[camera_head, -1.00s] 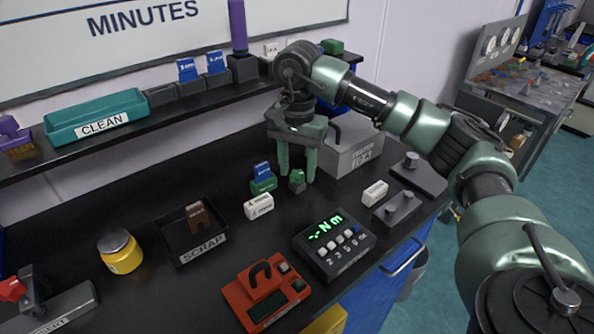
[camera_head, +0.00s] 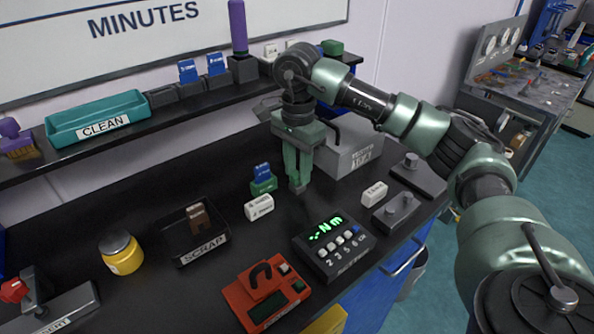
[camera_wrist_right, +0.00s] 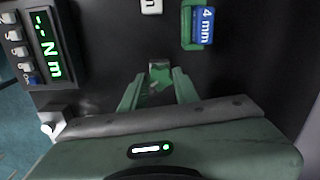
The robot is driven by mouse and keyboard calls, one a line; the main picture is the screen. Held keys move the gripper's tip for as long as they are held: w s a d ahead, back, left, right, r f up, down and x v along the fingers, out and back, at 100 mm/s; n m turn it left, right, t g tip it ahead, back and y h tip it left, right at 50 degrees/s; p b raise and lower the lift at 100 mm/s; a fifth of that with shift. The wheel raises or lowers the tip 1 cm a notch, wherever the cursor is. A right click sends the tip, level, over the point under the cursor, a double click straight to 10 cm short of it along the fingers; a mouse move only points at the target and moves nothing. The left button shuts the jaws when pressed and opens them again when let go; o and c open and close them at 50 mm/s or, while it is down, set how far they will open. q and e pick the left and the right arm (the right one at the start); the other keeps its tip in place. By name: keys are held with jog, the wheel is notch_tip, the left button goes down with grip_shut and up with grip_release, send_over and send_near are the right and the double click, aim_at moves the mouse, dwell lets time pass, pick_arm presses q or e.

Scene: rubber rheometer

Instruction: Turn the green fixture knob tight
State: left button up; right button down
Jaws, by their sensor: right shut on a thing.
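My right gripper (camera_head: 296,188) points down at the black bench and is shut on a small green knob. Its two fingers also show in the wrist view (camera_wrist_right: 158,92), with the green knob (camera_wrist_right: 160,72) between their tips. In the head view the fingers largely hide the knob. A green block (camera_head: 264,187) with a blue 4 mm piece (camera_head: 262,170) in it stands just left of the gripper. My left gripper is not in view.
A white block (camera_head: 259,207) lies left of the gripper. A dark readout box (camera_head: 334,258) with a green Nm display stands in front. A grey labelled box (camera_head: 352,155) is close on the right. The black scrap tray (camera_head: 203,250) is further left.

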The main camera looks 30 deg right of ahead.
jog(key=m, duration=0.4)
jog(key=m+p, duration=0.1)
jog(key=m, duration=0.2)
jog(key=shift+m, duration=1)
jog(key=m, duration=0.4)
jog(key=shift+m+p, duration=0.3)
jog(key=shift+p, duration=0.05)
jog(key=c, duration=1.2)
grip_release()
jog(key=shift+s, duration=0.1)
